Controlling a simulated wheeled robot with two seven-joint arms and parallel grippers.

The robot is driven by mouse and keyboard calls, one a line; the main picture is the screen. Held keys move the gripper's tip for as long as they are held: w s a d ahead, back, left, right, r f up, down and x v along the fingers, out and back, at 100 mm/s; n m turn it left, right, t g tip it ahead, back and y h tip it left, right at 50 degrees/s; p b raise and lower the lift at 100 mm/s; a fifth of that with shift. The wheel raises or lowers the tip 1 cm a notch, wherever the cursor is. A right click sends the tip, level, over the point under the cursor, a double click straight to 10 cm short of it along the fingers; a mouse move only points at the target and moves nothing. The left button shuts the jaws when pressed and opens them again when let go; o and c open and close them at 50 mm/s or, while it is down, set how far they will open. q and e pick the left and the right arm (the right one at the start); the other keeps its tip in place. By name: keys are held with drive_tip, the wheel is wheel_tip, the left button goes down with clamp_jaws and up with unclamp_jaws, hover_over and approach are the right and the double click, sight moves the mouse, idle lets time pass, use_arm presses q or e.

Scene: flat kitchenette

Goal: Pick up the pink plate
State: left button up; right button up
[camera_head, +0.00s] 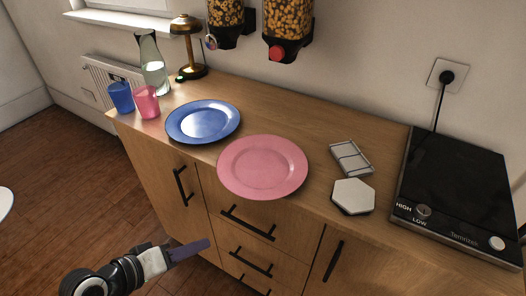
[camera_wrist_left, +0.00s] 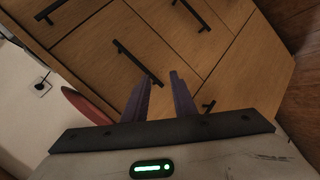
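The pink plate (camera_head: 262,167) lies flat near the front edge of the wooden counter, right of the blue plate (camera_head: 203,121). My left gripper (camera_head: 205,245) is in front of the cabinet drawers, below and to the left of the pink plate, and does not touch it. In the left wrist view its two purple fingers (camera_wrist_left: 161,98) stand apart with nothing between them, facing the cabinet front. The edge of the pink plate (camera_wrist_left: 86,107) shows at the left of that view. My right gripper is not in view.
A blue cup (camera_head: 121,97), a pink cup (camera_head: 146,102), a glass carafe (camera_head: 153,66) and a brass lamp (camera_head: 188,45) stand at the counter's left. Drawer handles (camera_head: 248,224) stick out.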

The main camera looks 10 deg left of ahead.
use_arm(q)
drive_tip(key=w+r+n+h+p, duration=0.3)
drive_tip(key=r+n, duration=0.1)
drive_tip(key=r, duration=1.2)
drive_tip(key=x, duration=1)
drive_tip(key=shift+w+r+h, duration=0.25)
drive_tip(key=shift+r+h, duration=0.1)
drive_tip(key=shift+h, duration=0.05)
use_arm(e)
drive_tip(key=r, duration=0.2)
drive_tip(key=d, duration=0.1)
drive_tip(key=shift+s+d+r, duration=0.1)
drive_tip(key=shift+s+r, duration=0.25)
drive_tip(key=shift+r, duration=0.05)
use_arm(q)
drive_tip(key=shift+c, duration=0.4)
clamp_jaws()
